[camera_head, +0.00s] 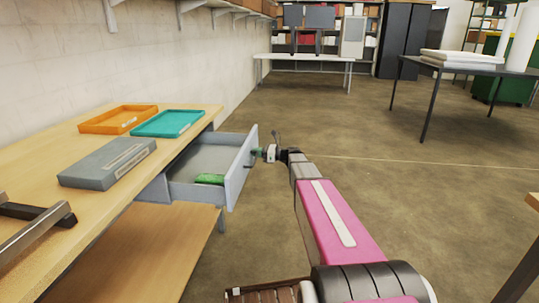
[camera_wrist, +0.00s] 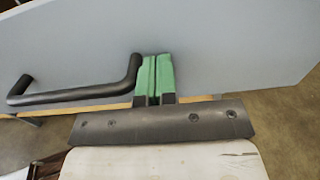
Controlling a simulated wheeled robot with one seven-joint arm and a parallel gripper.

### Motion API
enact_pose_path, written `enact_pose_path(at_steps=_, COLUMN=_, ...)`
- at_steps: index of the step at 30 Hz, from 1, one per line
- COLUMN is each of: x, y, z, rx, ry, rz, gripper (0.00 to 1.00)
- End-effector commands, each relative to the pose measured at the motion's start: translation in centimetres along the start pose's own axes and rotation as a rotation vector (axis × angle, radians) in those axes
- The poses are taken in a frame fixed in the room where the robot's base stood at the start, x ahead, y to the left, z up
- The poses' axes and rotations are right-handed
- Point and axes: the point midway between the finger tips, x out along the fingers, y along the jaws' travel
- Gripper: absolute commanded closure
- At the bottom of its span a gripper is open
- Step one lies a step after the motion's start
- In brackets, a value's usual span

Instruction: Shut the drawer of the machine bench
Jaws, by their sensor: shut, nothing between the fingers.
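The grey drawer (camera_head: 236,176) of the wooden machine bench (camera_head: 167,145) stands pulled out to the right, with a green item (camera_head: 209,179) lying inside it. My gripper (camera_head: 258,152) is at the outer side of the drawer front. In the wrist view the drawer front (camera_wrist: 225,50) fills most of the picture. A dark bar handle (camera_wrist: 75,92) sticks out from it. My gripper's green fingers (camera_wrist: 154,75) are shut together with nothing between them. They are beside the right end of the handle, close to the front; I cannot tell whether they touch it.
On the bench top are an orange tray (camera_head: 119,119), a teal tray (camera_head: 167,123) and a grey box (camera_head: 107,163). A lower wooden shelf (camera_head: 145,250) is under the drawer. The floor (camera_head: 400,190) to the right is clear. A dark table (camera_head: 470,68) stands at the back right.

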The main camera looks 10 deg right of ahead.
Motion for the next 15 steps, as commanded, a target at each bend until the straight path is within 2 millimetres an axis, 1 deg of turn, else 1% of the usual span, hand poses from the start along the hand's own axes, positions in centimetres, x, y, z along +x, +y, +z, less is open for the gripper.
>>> enact_pose_path(at_steps=1, x=1.7, y=-0.1, z=0.0, rx=0.0, ry=-0.001, rz=0.004, gripper=1.0)
enact_pose_path(at_steps=9, x=9.3, y=-0.1, z=0.0, rx=0.0, ry=-0.001, rz=0.003, gripper=1.0)
enact_pose_path(at_steps=15, x=14.6, y=-0.2, z=0.0, rx=0.0, ry=-0.001, rz=0.002, gripper=1.0)
